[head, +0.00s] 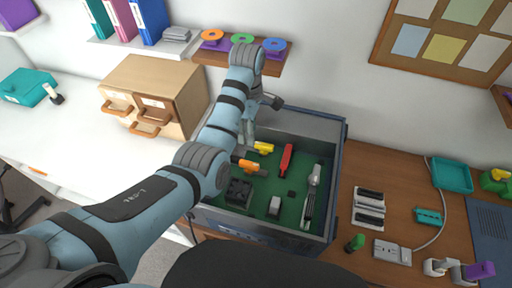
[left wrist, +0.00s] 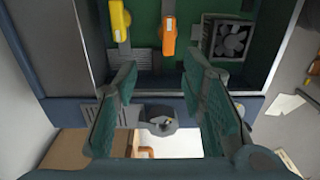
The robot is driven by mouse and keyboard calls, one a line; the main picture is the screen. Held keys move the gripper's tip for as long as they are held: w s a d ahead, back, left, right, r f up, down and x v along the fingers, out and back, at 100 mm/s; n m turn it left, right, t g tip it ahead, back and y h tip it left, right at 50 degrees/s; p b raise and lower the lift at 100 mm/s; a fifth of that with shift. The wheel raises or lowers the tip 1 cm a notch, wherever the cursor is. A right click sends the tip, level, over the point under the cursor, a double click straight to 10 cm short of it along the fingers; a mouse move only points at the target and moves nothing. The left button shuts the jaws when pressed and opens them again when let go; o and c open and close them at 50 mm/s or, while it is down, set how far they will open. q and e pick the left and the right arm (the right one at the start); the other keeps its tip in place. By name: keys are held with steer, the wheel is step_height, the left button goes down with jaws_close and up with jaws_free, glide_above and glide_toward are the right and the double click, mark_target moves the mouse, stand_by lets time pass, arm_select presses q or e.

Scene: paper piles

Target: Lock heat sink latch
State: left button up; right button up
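An open case (head: 338,190) with a green board inside stands at the centre of the head view. A dark square heat sink block (head: 239,191) sits at the board's near left; in the left wrist view it shows a fan (left wrist: 230,40). An orange-tipped lever (head: 249,166) lies beside it, also seen in the wrist view (left wrist: 168,38). I cannot tell for sure which lever is the latch. My left gripper (head: 249,130) is over the case's left side, partly hidden by its arm. In the wrist view its fingers (left wrist: 160,75) are apart and empty. My right gripper is not visible.
The case also holds a yellow lever (head: 263,148), a red part (head: 286,157) and a grey lever (head: 309,195). A wooden drawer cabinet (head: 160,80) stands left of the case. Small parts and a teal tray (head: 452,174) lie on the wooden bench to the right.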

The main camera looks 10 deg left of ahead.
arm_select(q)
step_height(320, 180, down, 2)
steer(key=f+b, duration=0.1)
glide_above(250, 163)
steer(key=s, duration=0.1)
step_height(250, 163, down, 6)
steer(key=shift+r+b, duration=0.2)
steer(key=shift+b, duration=0.2)
steer(key=f, duration=0.2)
steer(key=w+f+b, duration=0.1)
steer(key=f, duration=0.2)
steer(key=shift+w, duration=0.1)
steer(key=shift+w+f, duration=0.1)
steer(key=shift+f, duration=0.05)
steer(key=shift+s+r, duration=0.2)
steer(key=shift+s, duration=0.1)
steer(key=shift+c, duration=1.3)
steer(key=shift+r, duration=0.1)
steer(key=c, duration=0.3)
jaws_close()
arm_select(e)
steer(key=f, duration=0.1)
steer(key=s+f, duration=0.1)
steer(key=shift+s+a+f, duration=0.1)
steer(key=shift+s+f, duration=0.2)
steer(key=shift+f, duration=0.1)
